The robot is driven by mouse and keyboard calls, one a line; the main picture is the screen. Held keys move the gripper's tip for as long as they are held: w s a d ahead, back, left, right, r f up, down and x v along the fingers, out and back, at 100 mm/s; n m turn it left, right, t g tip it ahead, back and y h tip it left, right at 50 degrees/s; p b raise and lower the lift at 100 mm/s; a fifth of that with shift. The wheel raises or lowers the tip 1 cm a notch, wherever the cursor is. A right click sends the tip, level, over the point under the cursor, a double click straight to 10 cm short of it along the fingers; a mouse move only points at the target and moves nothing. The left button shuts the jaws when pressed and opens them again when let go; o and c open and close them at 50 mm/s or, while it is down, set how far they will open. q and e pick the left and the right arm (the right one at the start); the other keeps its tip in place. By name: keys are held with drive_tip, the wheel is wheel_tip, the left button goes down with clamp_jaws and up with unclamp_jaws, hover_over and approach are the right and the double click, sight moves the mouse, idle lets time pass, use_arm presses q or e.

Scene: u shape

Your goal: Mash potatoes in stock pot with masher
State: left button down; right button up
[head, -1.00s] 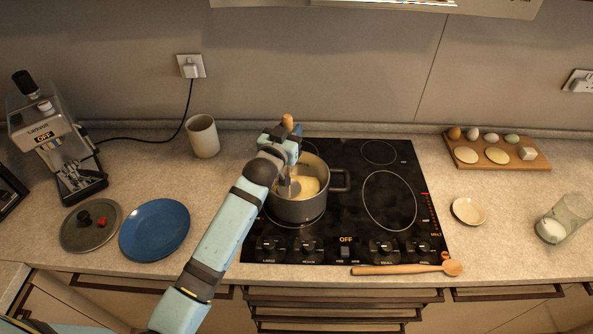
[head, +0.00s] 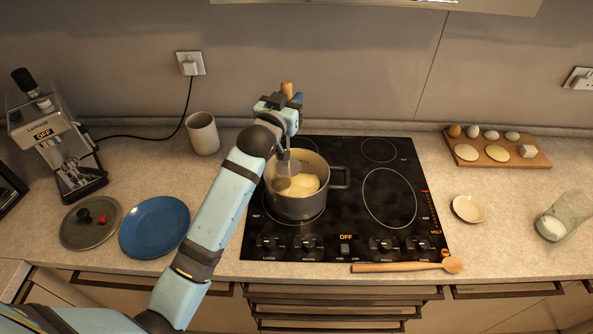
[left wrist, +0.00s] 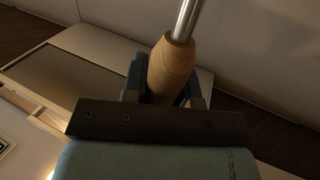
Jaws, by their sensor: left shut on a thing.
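A grey stock pot (head: 298,206) stands on the left side of the black cooktop, its handle to the right. Pale yellow potatoes (head: 300,184) lie inside it. My left gripper (head: 286,101) is above the pot's far left side, shut on the masher's wooden handle. The handle (head: 287,88) sticks up above the fingers, and it also shows between the fingers (left wrist: 170,97) in the left wrist view (left wrist: 172,67). The masher's metal shaft (head: 283,165) reaches down into the pot; its head is at the potatoes' left, and I cannot tell whether it touches them. My right gripper is not in view.
A wooden spoon (head: 400,267) lies along the cooktop's front edge. A blue plate (head: 155,228), pot lid (head: 90,236), cup (head: 202,134) and coffee machine (head: 55,140) are left. A small dish (head: 468,208), glass jar (head: 566,217) and egg board (head: 540,160) are right. The right burners are clear.

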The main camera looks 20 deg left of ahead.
use_arm(q)
wheel_tip(320, 180, up, 6)
idle(0.4)
idle(0.4)
